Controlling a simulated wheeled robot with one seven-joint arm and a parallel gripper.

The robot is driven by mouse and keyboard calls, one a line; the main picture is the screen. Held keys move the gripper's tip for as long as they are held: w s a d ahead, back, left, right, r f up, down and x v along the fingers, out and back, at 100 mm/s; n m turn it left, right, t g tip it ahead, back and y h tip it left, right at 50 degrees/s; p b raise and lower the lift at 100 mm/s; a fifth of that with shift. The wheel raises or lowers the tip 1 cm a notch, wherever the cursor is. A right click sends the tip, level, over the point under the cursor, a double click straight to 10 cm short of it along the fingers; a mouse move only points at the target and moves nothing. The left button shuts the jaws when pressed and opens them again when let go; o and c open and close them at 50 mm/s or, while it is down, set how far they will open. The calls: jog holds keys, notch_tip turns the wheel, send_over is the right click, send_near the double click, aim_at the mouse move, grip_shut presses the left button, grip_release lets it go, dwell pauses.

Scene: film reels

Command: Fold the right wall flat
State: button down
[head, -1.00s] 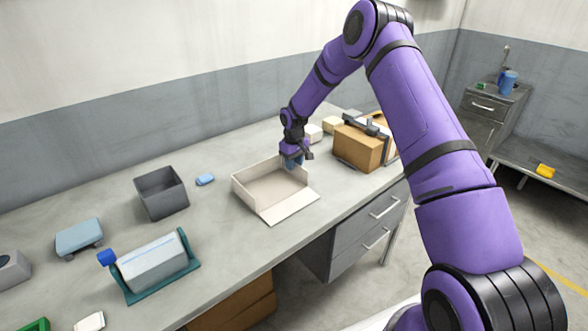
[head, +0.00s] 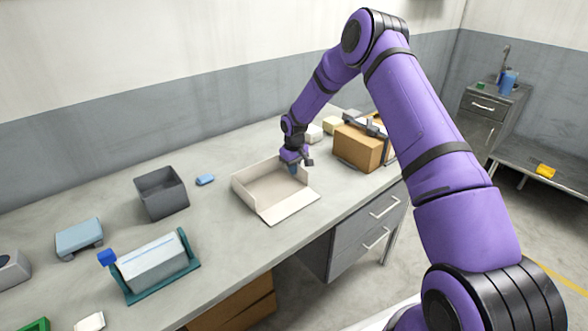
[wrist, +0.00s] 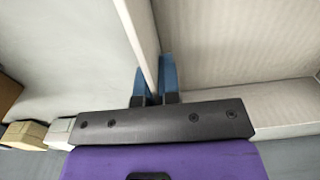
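The open box (head: 245,200) is pale cardboard and stands on the bench, with its front flap (head: 290,207) lying flat toward the bench's front edge. Its right wall (wrist: 140,30) stands up, running down the wrist view to my fingers; my gripper partly hides it in the head view. My gripper (head: 293,168) is at the right wall's back part, pointing down. In the wrist view its blue fingers (wrist: 155,82) are close together, one on each side of the wall, shut on it. The back wall (wrist: 285,105) shows at lower right there.
A brown carton (head: 357,148) and small pale boxes (head: 331,125) stand to the right of the box. A grey bin (head: 161,192), a blue block (head: 205,180) and a teal holder (head: 160,275) are on the left. Bare bench lies right of the box.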

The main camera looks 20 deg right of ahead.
jog(key=shift+w+d+g+y, duration=0.1)
jog(key=shift+d+g+y, duration=0.25)
jog(key=shift+y, duration=0.55)
jog(key=y, duration=0.1)
jog(key=d+g+y, duration=0.1)
jog(key=y, duration=0.1)
jog(key=shift+w+f, duration=0.2)
jog(key=y, duration=0.1)
jog(key=g+y, duration=0.1)
jog(key=y, duration=0.1)
jog(key=d+f+y, duration=0.1)
jog(key=y, duration=0.1)
jog(key=shift+w+d+g, duration=0.1)
jog(key=shift+w+g, duration=0.1)
jog(key=shift+g, duration=0.05)
jog(key=shift+y, duration=0.3)
jog(key=c, duration=1.3)
grip_release()
